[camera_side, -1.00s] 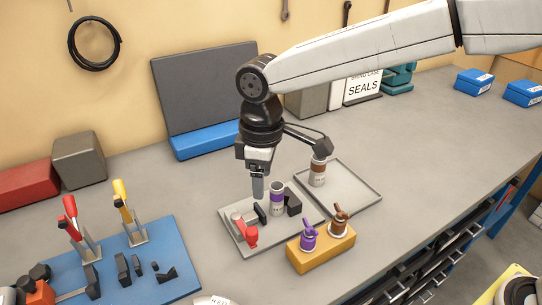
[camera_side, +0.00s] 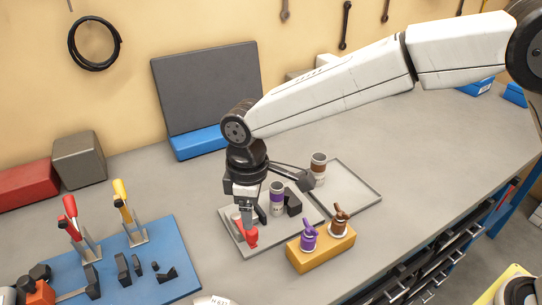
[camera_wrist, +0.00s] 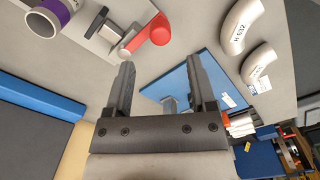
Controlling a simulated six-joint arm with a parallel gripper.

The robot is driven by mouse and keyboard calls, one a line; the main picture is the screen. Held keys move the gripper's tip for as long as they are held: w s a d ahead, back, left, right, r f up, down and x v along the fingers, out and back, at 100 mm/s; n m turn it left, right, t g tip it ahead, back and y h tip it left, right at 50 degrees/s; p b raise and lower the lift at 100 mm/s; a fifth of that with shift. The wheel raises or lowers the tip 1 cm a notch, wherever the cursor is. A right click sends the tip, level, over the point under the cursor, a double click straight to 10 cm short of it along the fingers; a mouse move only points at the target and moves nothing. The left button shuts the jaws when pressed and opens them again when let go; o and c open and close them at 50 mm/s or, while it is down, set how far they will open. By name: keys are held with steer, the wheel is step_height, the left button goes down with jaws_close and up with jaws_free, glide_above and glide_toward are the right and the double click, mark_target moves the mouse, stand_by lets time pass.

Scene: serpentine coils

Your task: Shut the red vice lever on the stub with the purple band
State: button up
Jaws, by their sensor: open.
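The stub with the purple band (camera_side: 277,199) stands upright on the grey vice plate (camera_side: 285,230), between a dark jaw (camera_side: 262,214) and a dark block (camera_side: 293,203). The stub also shows at the upper left of the wrist view (camera_wrist: 48,14). The red vice lever (camera_side: 250,238) is at the plate's front left. In the wrist view the lever (camera_wrist: 150,34) lies just past my fingertips. My gripper (camera_side: 246,214) is open, pointing down close above the lever and partly covering it. Whether the fingers touch it I cannot tell. The gap between them looks empty in the wrist view (camera_wrist: 163,62).
A yellow block (camera_side: 322,248) with a purple and a brown handled piece stands in front right. A tray (camera_side: 350,190) behind holds a brown-banded stub (camera_side: 318,163). A blue board (camera_side: 150,270) with red and yellow upright levers lies left. The bench behind the tray is clear.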

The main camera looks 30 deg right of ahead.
mark_target(252, 231)
steer(key=shift+f, duration=3.55)
jaws_close()
